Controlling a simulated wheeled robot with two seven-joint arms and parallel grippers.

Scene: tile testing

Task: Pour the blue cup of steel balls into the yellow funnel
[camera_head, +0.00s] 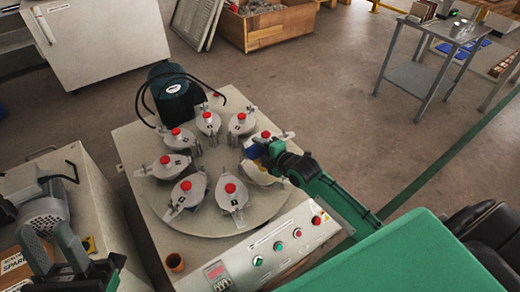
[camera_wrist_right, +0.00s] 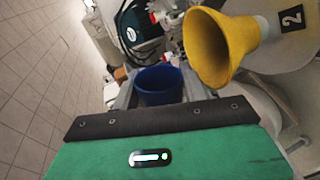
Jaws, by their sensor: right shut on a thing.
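The blue cup (camera_wrist_right: 158,88) is in front of my right gripper (camera_head: 277,158), which is shut on it; only a little blue shows in the head view. The yellow funnel (camera_wrist_right: 212,48) is just to the right of the cup in the wrist view, apart from it in the picture. Its wide mouth faces the cup's side and its narrow end is by the lid marked 2. The cup's axis looks turned sharply from the funnel's. I see no steel balls; the cup's contents are hidden. My left gripper (camera_head: 88,272) is at the lower left, empty, its jaw gap unclear.
The round turntable (camera_head: 235,222) carries several grey jars with red knobs. A dark motor (camera_head: 172,92) with black cables stands behind it.

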